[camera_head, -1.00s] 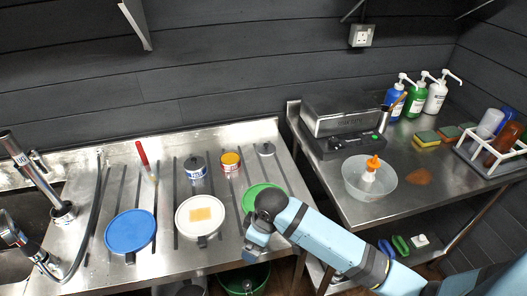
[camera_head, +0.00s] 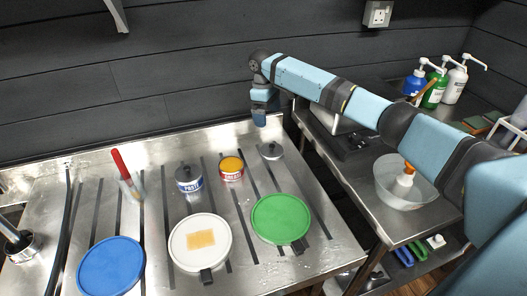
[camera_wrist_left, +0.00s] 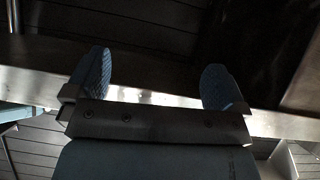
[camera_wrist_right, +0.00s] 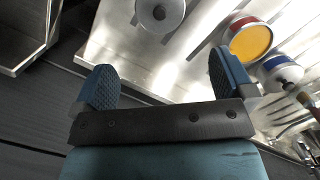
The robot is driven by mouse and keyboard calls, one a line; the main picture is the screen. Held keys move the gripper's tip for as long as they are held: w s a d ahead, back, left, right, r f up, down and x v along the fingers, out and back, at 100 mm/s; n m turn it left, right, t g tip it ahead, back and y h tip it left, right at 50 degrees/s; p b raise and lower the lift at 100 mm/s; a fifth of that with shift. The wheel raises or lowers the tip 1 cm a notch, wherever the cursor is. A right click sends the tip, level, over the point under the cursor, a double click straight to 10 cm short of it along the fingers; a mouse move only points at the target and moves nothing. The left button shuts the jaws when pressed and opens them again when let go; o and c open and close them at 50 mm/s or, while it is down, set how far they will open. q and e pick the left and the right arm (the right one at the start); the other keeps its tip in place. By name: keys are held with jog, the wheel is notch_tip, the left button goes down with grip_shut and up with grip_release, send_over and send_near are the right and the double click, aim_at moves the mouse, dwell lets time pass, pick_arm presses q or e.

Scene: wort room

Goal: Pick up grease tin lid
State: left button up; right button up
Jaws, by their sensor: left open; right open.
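The grease tin lid, a small grey metal disc with a dark knob (camera_head: 271,151), lies on the steel drainer near its back right corner. It also shows in the right wrist view (camera_wrist_right: 172,14) at the top. The open grease tin (camera_head: 231,169), red-labelled with orange contents, stands just left of it; the right wrist view shows it too (camera_wrist_right: 250,42). My right gripper (camera_head: 261,119) is open and empty, above and behind the lid, not touching it. My left gripper (camera_wrist_left: 155,75) is open and empty in the left wrist view, out of the head view.
A lidded paste tin (camera_head: 189,179) stands left of the grease tin. A red-handled brush (camera_head: 121,163) is farther left. Blue (camera_head: 110,266), white (camera_head: 200,262) and green (camera_head: 281,219) round lids lie in front. A dark wall (camera_head: 150,90) rises behind; a side bench with a bowl (camera_head: 392,190) is right.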

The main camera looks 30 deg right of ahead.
notch_tip(320, 180, down, 2)
jog(key=s, duration=0.2)
send_over(272, 145)
jog(key=f, duration=0.5)
jog(key=shift+a, duration=0.25)
jog(key=shift+f, duration=0.4)
jog(key=f, duration=0.5)
jog(key=shift+d+f+b, duration=0.1)
jog(key=shift+d+b, duration=0.1)
jog(key=shift+b, duration=0.1)
pick_arm(q)
jog(key=shift+s+f, duration=0.4)
jog(key=shift+s, duration=0.25)
jog(key=shift+s+f, duration=0.35)
jog(key=shift+s, duration=0.25)
pick_arm(e)
jog(key=shift+c, duration=0.2)
jog(key=c, duration=0.7)
pick_arm(q)
jog(key=shift+d+g, duration=0.25)
jog(key=shift+g, duration=0.05)
